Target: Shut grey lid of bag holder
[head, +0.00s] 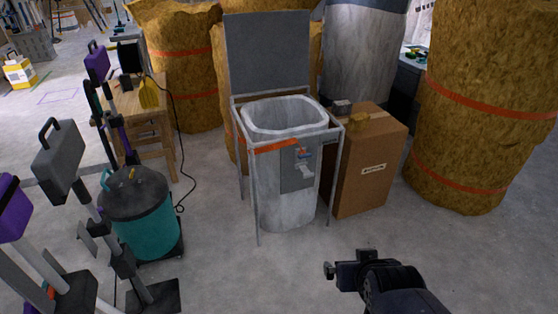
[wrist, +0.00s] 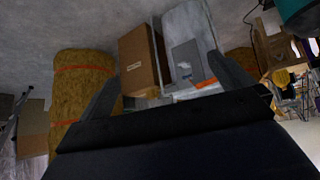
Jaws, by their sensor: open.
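The bag holder (head: 251,182) is a grey metal frame with a whitish bag hanging in it, standing on the concrete floor in the middle of the head view. Its grey lid (head: 267,53) stands upright at the back, and the bag's mouth is uncovered. An orange strip runs along the front top edge. The wrist view shows the bag holder (wrist: 186,32) upside down, beyond the fingers; I cannot make out the lid there. My gripper (head: 330,271) is in front of the holder and to its right, apart from it. Its fingers (wrist: 168,88) are spread and empty.
A cardboard box (head: 362,165) stands against the holder's right side. Large brown rolls with orange bands (head: 486,105) stand at right and behind. A teal canister (head: 147,217) and tool stands are at left, beside a wooden stool (head: 146,125). The floor in front is clear.

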